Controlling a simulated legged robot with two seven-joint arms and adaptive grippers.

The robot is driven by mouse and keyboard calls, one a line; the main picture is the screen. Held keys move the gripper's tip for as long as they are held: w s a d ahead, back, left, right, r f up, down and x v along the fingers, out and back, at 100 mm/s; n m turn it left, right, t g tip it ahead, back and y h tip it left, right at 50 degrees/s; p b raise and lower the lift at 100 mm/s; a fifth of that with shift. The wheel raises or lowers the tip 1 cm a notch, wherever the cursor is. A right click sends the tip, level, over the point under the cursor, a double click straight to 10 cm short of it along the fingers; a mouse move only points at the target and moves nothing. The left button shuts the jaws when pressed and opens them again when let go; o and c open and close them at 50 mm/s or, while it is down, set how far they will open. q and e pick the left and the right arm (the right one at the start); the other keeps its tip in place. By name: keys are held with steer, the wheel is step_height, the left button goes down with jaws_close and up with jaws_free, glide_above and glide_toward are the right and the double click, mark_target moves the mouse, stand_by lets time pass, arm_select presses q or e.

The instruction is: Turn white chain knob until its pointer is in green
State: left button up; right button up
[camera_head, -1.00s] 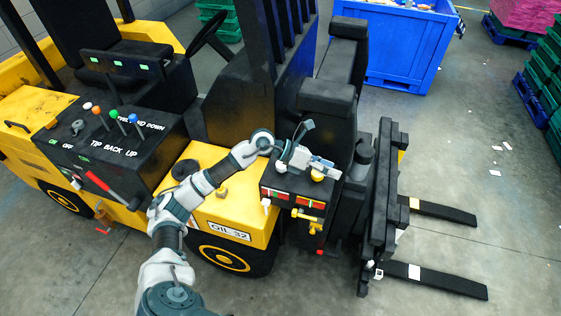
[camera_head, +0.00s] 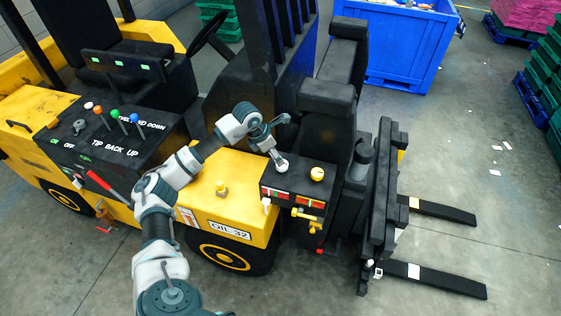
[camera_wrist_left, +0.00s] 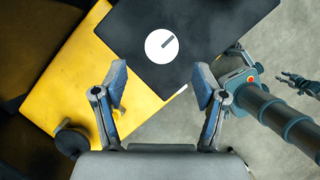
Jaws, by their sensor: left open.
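The white knob (camera_head: 282,166) sits on top of the black control box (camera_head: 298,181) at the forklift's side. In the left wrist view the white knob (camera_wrist_left: 161,46) is a round disc with a dark pointer line toward the upper right; no green mark shows around it there. My left gripper (camera_head: 277,133) is above and behind the knob in the head view. In the wrist view my left gripper (camera_wrist_left: 161,84) is open and empty, its fingers apart from the knob. A dark claw-like shape (camera_wrist_left: 300,85) at the right edge may be my right gripper; its state is unclear.
A yellow knob (camera_head: 317,174) stands right of the white one. Red-and-green labels (camera_head: 309,201) and yellow valve fittings (camera_head: 306,217) are on the box's front. Black seat-like blocks (camera_head: 328,100) rise close behind. A yellow fitting (camera_head: 222,190) stands on the yellow body.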

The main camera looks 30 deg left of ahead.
mark_target(282, 167)
arm_select(q)
steer(key=x, duration=0.6)
steer(key=shift+w+d+f, duration=0.1)
steer(key=c, duration=1.1)
